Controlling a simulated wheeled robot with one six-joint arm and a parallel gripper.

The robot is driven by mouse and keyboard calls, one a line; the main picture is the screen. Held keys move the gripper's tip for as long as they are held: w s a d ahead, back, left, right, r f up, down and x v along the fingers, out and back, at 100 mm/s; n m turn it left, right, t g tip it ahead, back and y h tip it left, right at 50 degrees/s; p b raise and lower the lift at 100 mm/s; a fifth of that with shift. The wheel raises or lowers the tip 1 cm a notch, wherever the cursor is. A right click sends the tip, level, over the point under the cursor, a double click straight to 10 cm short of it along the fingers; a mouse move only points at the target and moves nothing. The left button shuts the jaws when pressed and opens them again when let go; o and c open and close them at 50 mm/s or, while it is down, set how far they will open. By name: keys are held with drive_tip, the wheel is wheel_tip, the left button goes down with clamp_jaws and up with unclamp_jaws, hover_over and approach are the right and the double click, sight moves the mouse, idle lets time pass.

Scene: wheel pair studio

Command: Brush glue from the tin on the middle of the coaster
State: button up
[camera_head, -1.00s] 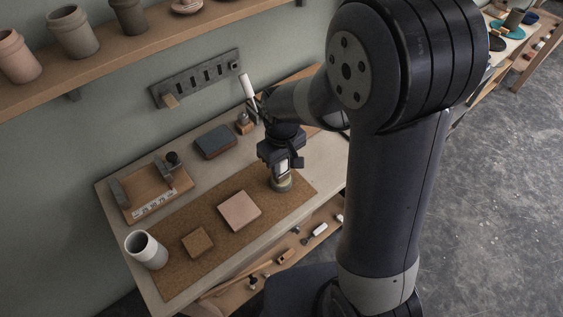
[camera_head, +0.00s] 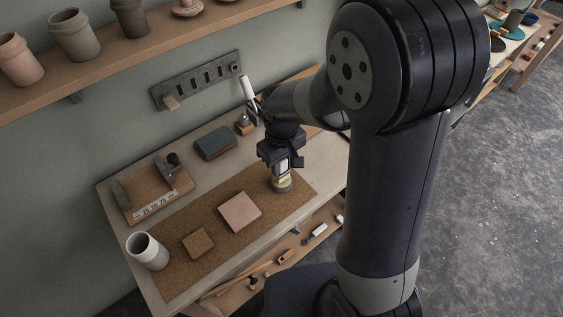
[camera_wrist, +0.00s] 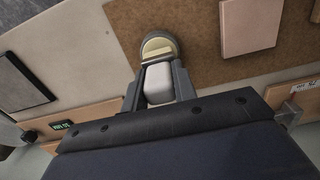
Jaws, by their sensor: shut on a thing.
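My gripper (camera_head: 281,170) is shut on a pale grey-white handle, taken to be the brush (camera_wrist: 158,84). It points down over the round tin (camera_head: 282,185), which stands at the right end of the brown mat. The tin also shows in the wrist view (camera_wrist: 158,45), with a pale yellowish inside, just beyond my fingertips. The brush's bristles are hidden, so I cannot tell how deep they are in the tin. A pale pink square slab (camera_head: 239,212) and a smaller brown square (camera_head: 198,243) lie on the mat; which one is the coaster is not certain.
The brown mat (camera_head: 180,277) covers the bench front. A white cup (camera_head: 147,251) stands at its left end. Behind are a wooden tray (camera_head: 156,200), a dark grey block (camera_head: 213,142) and a small bottle (camera_head: 243,125). A slotted rack (camera_head: 205,80) hangs on the wall.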

drive_tip(key=shift+r+p, duration=2.2)
drive_tip(key=shift+r, duration=0.95)
drive_tip(key=shift+f, duration=0.1)
